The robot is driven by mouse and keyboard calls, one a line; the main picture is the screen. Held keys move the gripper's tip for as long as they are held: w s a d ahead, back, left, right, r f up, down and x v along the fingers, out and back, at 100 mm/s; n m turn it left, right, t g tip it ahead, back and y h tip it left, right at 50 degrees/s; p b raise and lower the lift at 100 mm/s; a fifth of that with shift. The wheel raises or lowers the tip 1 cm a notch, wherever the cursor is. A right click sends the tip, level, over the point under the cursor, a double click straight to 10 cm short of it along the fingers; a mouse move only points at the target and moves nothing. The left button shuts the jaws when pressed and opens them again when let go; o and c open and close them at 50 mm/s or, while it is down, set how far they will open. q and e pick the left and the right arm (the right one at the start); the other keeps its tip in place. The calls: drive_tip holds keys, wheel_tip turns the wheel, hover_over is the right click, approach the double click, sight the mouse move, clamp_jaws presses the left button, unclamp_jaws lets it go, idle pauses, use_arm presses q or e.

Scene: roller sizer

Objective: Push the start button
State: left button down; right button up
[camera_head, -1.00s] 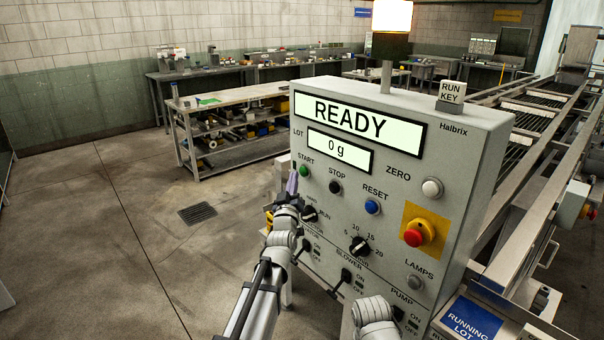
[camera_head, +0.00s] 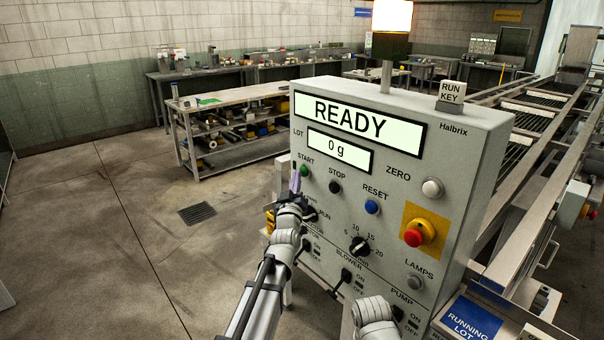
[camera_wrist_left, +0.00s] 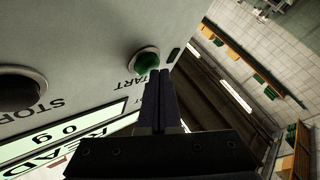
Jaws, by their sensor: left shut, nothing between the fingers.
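The green start button (camera_head: 305,171) is at the upper left of the grey control panel (camera_head: 405,200), under the label START. My left gripper (camera_head: 296,180) is just left of the button in the head view, its fingers together and empty. In the left wrist view the green button (camera_wrist_left: 146,61) sits in its ring, and the closed fingertips (camera_wrist_left: 159,75) are beside its lower right edge. Whether they touch it I cannot tell. The display (camera_head: 358,123) reads READY and the smaller one reads 0 g. My right gripper does not show.
The black stop button (camera_head: 335,187) and blue reset button (camera_head: 372,207) are to the right of start. A red emergency stop (camera_head: 413,238) on yellow is further right. A selector knob (camera_head: 310,213) is just below the left gripper.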

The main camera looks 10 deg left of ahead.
use_arm(q)
drive_tip(key=shift+w+d, duration=0.25)
drive_tip(key=shift+w, duration=0.05)
idle(0.4)
drive_tip(key=shift+s+a, duration=0.1)
drive_tip(key=shift+s, duration=0.05)
drive_tip(key=shift+s+a, duration=0.45)
drive_tip(key=shift+s, duration=0.15)
idle(0.3)
drive_tip(key=s+a, duration=0.1)
drive_tip(key=s, duration=0.1)
drive_tip(key=s+a, duration=0.2)
idle(0.3)
idle(0.5)
